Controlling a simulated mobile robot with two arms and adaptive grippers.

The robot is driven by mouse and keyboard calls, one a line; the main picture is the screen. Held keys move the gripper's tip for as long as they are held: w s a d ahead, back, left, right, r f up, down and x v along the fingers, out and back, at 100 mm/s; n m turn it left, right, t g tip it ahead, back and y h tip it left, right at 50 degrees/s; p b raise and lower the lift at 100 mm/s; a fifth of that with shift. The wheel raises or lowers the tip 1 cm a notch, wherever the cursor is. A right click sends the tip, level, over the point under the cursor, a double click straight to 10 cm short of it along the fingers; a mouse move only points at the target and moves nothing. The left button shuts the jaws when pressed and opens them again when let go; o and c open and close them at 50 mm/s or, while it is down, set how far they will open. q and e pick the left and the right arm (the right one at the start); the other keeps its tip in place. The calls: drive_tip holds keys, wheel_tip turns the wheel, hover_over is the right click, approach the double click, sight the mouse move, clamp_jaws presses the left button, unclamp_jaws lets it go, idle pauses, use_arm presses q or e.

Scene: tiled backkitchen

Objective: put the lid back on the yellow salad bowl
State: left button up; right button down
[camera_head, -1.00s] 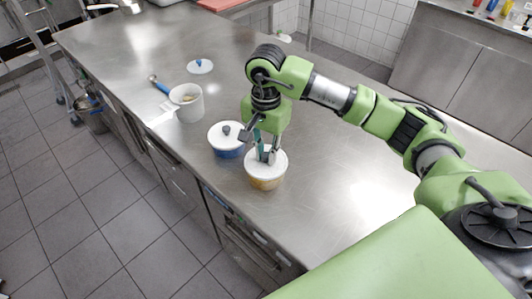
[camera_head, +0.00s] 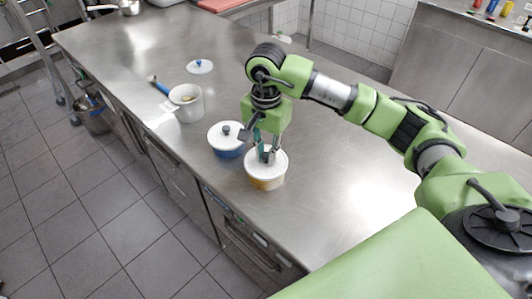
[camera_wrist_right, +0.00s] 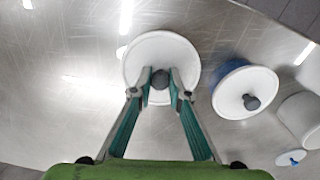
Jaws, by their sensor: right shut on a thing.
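The yellow salad bowl (camera_head: 266,184) stands on the steel counter, near its front edge. Its white lid (camera_head: 276,164) covers the top and looks level on the rim. Only a low band of the yellow wall shows in the head view. My right gripper (camera_head: 267,156) points down over the lid and is shut on its dark knob. In the right wrist view the fingertips (camera_wrist_right: 160,92) close around the knob (camera_wrist_right: 160,79) at the middle of the round white lid (camera_wrist_right: 160,50). The bowl itself is hidden under the lid there. My left gripper is not in view.
A blue bowl (camera_head: 229,153) with a white lid and dark knob stands close to the left. Beyond it are a white pot (camera_head: 188,110), a blue-handled utensil (camera_head: 160,87) and a loose white lid with blue knob (camera_head: 200,67). The counter (camera_head: 335,190) is clear to the right.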

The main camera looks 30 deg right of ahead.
drive_tip(key=shift+f+b, duration=0.2)
drive_tip(key=shift+b, duration=0.55)
idle(1.0)
idle(0.4)
drive_tip(key=c, duration=1.8)
unclamp_jaws()
drive_tip(key=shift+c, duration=0.2)
drive_tip(key=o, duration=0.5)
drive_tip(key=shift+r, duration=0.15)
drive_tip(key=shift+r+p, duration=1.7)
drive_tip(key=shift+r, duration=1.7)
